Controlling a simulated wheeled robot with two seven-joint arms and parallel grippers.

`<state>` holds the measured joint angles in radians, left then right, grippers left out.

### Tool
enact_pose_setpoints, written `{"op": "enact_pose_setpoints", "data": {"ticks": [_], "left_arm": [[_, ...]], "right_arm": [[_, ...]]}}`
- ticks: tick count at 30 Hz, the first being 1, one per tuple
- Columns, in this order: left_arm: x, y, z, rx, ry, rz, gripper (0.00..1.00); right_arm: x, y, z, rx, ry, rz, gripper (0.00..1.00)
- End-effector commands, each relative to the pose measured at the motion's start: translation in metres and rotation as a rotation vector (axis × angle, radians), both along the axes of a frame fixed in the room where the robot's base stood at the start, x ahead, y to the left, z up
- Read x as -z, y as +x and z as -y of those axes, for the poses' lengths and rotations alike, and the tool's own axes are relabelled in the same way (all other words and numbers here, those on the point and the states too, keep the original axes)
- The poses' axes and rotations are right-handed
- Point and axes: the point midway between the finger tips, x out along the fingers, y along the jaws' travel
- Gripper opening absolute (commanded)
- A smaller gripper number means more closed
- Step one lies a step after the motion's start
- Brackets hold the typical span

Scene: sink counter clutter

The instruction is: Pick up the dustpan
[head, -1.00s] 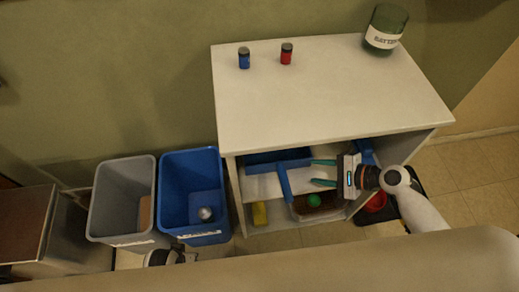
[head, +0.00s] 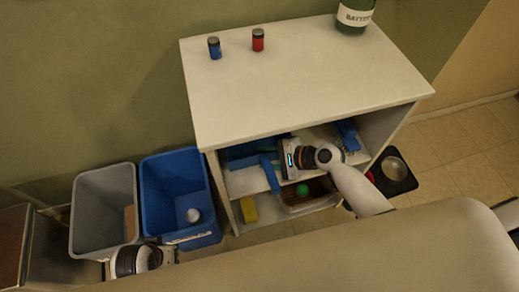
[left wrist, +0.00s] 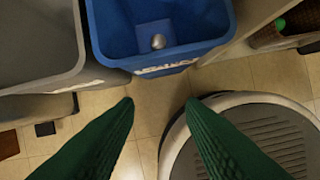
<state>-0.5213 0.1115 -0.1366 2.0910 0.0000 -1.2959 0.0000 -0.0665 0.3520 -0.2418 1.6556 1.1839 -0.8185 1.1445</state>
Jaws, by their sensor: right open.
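The blue dustpan (head: 269,176) appears to be the blue piece on the upper shelf of the white cabinet, its narrow part sticking out over the shelf's front edge. My right gripper (head: 274,154) is open and reaches into the cabinet from the right, close beside the dustpan; its fingers are mostly hidden, and I cannot tell whether they touch it. My left gripper is open and empty in the left wrist view (left wrist: 162,104), above the floor in front of the bins; its wrist shows low in the head view.
A grey bin (head: 104,205) and a blue bin (head: 178,190) holding a silvery can (head: 193,215) stand left of the cabinet (head: 300,85). A second blue object (head: 348,134) is on the shelf's right. A green ball (head: 302,190) and a yellow block (head: 248,209) are below.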

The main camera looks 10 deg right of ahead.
Motion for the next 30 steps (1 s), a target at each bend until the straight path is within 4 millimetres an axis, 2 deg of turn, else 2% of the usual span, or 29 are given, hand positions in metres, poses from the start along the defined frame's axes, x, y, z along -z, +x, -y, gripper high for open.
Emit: {"op": "enact_pose_setpoints", "data": {"ticks": [7,14,26,30], "left_arm": [[-0.002,0.0,0.0,0.0,0.0,0.001,0.36],[-0.002,0.0,0.0,0.0,0.0,0.002,0.36],[-0.003,0.001,0.0,0.0,-0.001,0.006,0.36],[0.018,-0.001,0.0,0.002,0.001,-0.013,0.36]], "right_arm": [[0.001,0.001,-0.001,0.001,-0.001,0.0,0.41],[0.001,0.001,-0.001,0.001,-0.001,0.0,0.04],[-0.004,0.0,0.0,0.001,-0.001,0.001,0.04],[-0.011,-0.002,0.002,0.0,0.0,0.001,0.04]]}}
